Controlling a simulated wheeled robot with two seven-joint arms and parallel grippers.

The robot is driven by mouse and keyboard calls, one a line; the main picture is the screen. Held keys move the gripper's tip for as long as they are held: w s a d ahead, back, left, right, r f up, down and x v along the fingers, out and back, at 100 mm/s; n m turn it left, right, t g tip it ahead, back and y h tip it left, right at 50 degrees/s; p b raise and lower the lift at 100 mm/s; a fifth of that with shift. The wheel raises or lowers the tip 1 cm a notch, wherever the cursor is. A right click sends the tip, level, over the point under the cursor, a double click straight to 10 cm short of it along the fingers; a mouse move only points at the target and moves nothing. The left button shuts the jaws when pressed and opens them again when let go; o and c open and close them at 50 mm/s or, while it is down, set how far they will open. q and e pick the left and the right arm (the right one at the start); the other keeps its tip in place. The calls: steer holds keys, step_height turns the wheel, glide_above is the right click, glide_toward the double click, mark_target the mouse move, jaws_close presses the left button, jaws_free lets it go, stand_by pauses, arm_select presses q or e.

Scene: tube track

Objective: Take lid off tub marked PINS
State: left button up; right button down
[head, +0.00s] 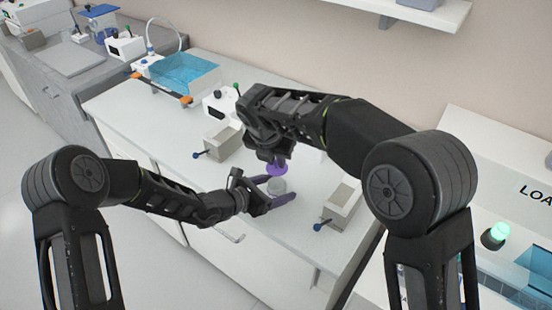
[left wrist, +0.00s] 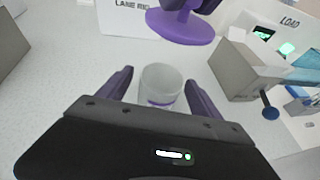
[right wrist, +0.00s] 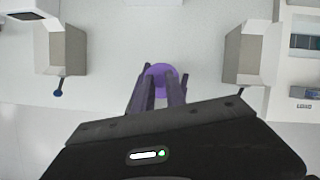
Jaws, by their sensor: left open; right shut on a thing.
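The tub (left wrist: 160,84) is a small pale grey cup with a purple band low on its side. It stands upright on the white bench, and its top looks open in the left wrist view; it also shows in the head view (head: 276,186). My left gripper (left wrist: 160,85) is open, with a finger on each side of the tub. The purple lid (left wrist: 182,26) is held above the tub, clear of it. My right gripper (right wrist: 160,78) is shut on the lid (right wrist: 161,72). The PINS marking cannot be read.
Grey blocks with blue-knobbed levers stand left (head: 222,143) and right (head: 341,205) of the tub. A white box (left wrist: 125,18) with partly hidden lettering is behind it. A blue water bath (head: 185,72) is farther back.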

arm_select(q)
steer(key=b+v, duration=0.1)
steer(key=v, duration=1.1)
arm_select(e)
steer(key=shift+f, duration=0.45)
